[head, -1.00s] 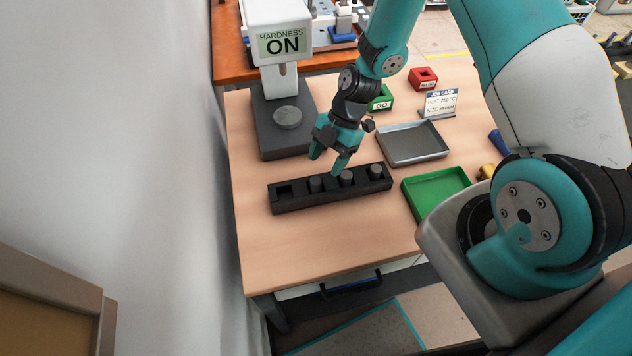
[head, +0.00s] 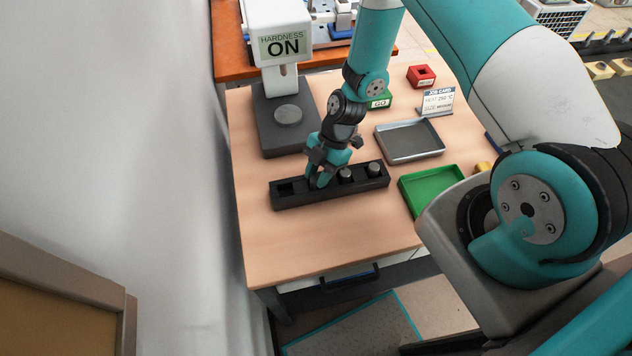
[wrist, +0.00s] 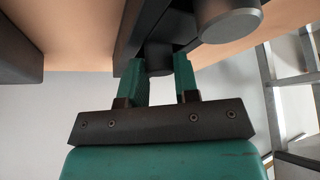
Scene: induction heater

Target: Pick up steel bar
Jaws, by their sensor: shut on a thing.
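My gripper (head: 318,182) is down at the black slotted rack (head: 290,202) on the wooden table. In the wrist view its two teal fingers (wrist: 160,72) are on either side of a dark steel bar (wrist: 159,58) and closed on it. That bar is still at the rack, and in the head view the fingers mostly hide it. Two other steel bars stand in the rack to the right, one (head: 345,173) beside the gripper and one (head: 374,168) near the right end. A large round bar end (wrist: 232,24) shows in the wrist view. The leftmost slot looks empty.
The hardness tester (head: 285,85) reading ON stands behind the rack. A grey tray (head: 412,157) and a green tray (head: 407,203) lie to the right. Behind are a green GO block (head: 379,101), a red block (head: 421,76) and a job card (head: 438,101). The front table area is clear.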

